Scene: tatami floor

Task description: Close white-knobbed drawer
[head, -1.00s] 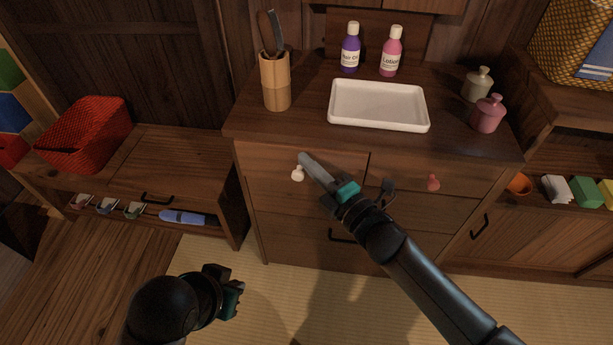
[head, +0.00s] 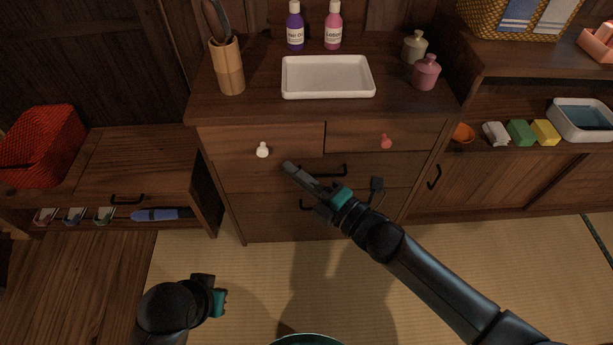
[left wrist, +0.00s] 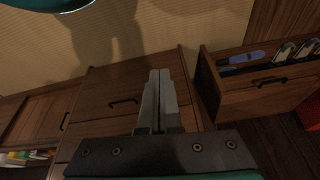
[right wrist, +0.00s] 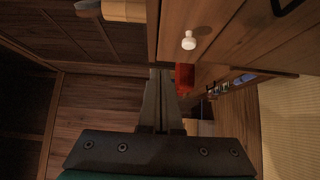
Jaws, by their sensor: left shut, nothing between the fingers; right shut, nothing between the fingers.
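The white-knobbed drawer (head: 225,141) is the top left drawer of the wooden cabinet. The white knob (head: 262,150) also shows in the right wrist view (right wrist: 189,40). My right gripper (head: 289,167) is shut and empty. Its tips are right of and below the knob in the head view, apart from it. My left gripper (head: 218,302) is low at the left, away from the cabinet. Its shut, empty fingers show in the left wrist view (left wrist: 160,75).
On the cabinet top stand a white tray (head: 327,77), a utensil holder (head: 228,67), two bottles and two small jars. A low bench with a red basket (head: 42,146) is left; a shelf unit (head: 520,178) is right. Tatami floor (head: 260,270) is open in front.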

